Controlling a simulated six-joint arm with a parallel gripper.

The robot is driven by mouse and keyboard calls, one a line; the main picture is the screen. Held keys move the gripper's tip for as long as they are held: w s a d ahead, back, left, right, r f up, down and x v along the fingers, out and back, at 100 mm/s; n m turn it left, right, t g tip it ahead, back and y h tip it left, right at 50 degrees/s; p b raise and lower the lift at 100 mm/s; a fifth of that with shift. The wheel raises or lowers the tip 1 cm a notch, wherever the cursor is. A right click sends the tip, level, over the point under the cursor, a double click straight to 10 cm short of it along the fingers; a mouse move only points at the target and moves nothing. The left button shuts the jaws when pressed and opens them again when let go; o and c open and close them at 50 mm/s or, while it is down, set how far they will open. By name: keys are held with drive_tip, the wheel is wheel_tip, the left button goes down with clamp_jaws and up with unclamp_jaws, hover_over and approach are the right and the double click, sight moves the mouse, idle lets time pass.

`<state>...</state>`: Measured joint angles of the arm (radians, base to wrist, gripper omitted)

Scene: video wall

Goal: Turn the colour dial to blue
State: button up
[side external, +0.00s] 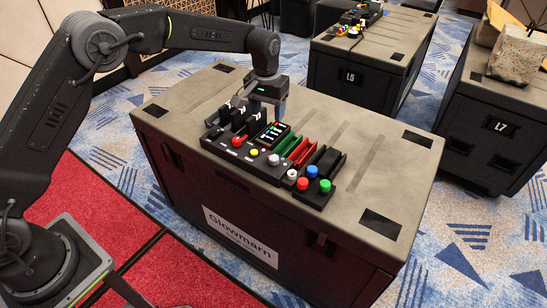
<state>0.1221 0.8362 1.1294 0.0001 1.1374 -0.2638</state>
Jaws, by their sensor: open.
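A black control console (262,167) lies on top of the grey case. Its front row has a red knob (237,142), a yellow knob (253,153) and a pale knob (274,160). I cannot tell which one is the colour dial or where it points. Behind them is a dark panel (272,135) with small coloured bars, including a blue one. My gripper (266,108) is open and points down above the back of the console, behind the panel. Nothing shows between its fingers, and it looks apart from the knobs.
Green (287,143), red (302,151) and black (328,162) slotted holders stand right of the panel. White, blue (312,171), red and green (325,186) caps sit on a block at the front right. The case top (385,165) is clear on the right. Other cases stand behind.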

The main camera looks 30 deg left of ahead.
hover_over(274, 158)
wheel_tip(274, 158, down, 4)
drive_tip(key=f, duration=0.1)
wheel_tip(274, 158, down, 13)
drive_tip(key=shift+f, duration=0.1)
idle(0.4)
drive_tip(key=c, duration=0.9)
